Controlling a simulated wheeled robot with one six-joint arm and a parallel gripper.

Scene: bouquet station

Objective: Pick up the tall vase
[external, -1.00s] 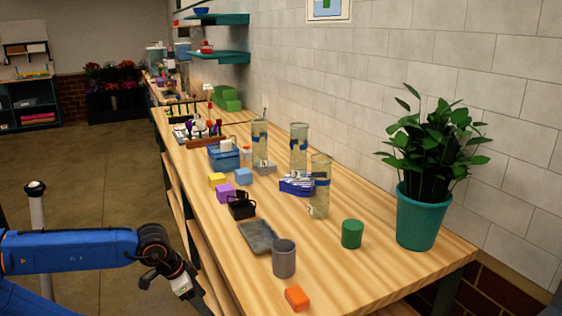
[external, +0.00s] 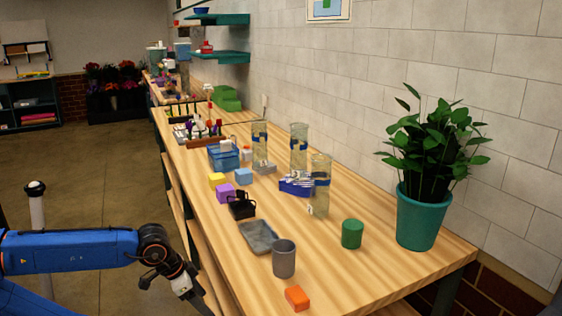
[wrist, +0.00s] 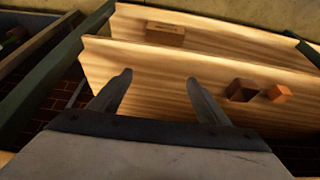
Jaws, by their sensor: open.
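Three tall glass vases with blue bands stand on the wooden bench in the external view: one at the left (external: 260,148), one at the back (external: 299,150) and one nearer the front (external: 319,190). I cannot tell which is meant by the tall vase. My gripper shows in the wrist view (wrist: 160,92), open and empty, its two fingers apart in front of the bench's wooden boards. In the external view my arm is low at the left, off the bench's front edge and well away from the vases. No vase shows in the wrist view.
A blue-and-white packet (external: 296,186) lies among the vases. A grey cup (external: 284,260), an orange block (external: 297,298), a grey tray (external: 258,236), a green cylinder (external: 352,234) and a potted plant (external: 418,220) are on the bench (external: 375,282). A blue basket (external: 222,158) stands farther back.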

